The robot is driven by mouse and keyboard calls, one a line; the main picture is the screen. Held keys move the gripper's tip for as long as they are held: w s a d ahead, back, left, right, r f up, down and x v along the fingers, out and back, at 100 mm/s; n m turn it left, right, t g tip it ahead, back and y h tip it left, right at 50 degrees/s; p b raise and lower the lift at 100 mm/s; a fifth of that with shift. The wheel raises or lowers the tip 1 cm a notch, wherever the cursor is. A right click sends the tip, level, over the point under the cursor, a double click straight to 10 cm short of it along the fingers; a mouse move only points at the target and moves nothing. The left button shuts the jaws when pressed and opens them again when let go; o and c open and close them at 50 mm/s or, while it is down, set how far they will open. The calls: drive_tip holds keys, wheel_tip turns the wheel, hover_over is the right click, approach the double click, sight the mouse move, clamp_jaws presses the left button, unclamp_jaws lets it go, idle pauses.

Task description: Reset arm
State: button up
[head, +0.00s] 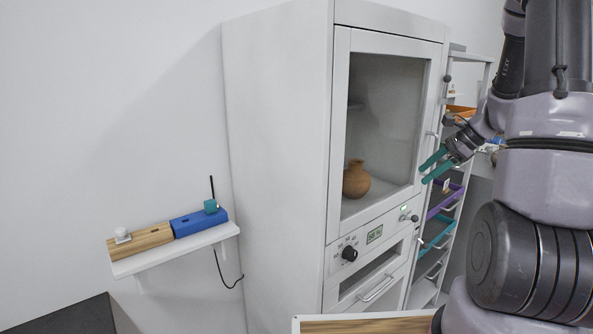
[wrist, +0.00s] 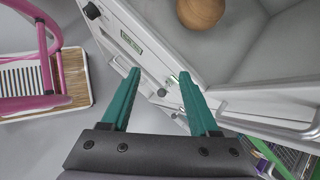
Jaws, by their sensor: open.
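My gripper (head: 424,173) is open and empty, with two teal fingers, in front of the right side of the white cabinet (head: 275,150). In the wrist view its fingers (wrist: 159,73) are spread apart, with the cabinet's control panel beyond them. A terracotta pot (head: 356,180) stands upright behind the cabinet's glass door (head: 395,110), which looks closed in the head view. Part of the pot (wrist: 201,11) shows at the top of the wrist view. My fingers are apart from the pot.
A wall shelf (head: 180,250) at left holds a wooden block (head: 140,241) and a blue block (head: 200,222). A rack with coloured trays (head: 440,230) stands right of the cabinet. A pink tubular frame (wrist: 50,45) stands at left in the wrist view, by a wood-topped surface (wrist: 75,80).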

drive_tip(key=s+a+r+n+h, duration=0.2)
drive_tip(key=s+a+r+n, duration=0.6)
drive_tip(key=r, duration=0.4)
drive_tip(key=s+a+r+n+t+h, duration=0.1)
drive_tip(key=s+a+r+n, duration=0.2)
drive_tip(key=s, duration=0.3)
drive_tip(key=s+a+r+n+t+h, duration=0.1)
drive_tip(key=s+a+r+n+t, duration=0.1)
drive_tip(key=s+r+n, duration=0.3)
drive_tip(key=shift+s+a, duration=0.4)
drive_tip(key=shift+s, duration=0.6)
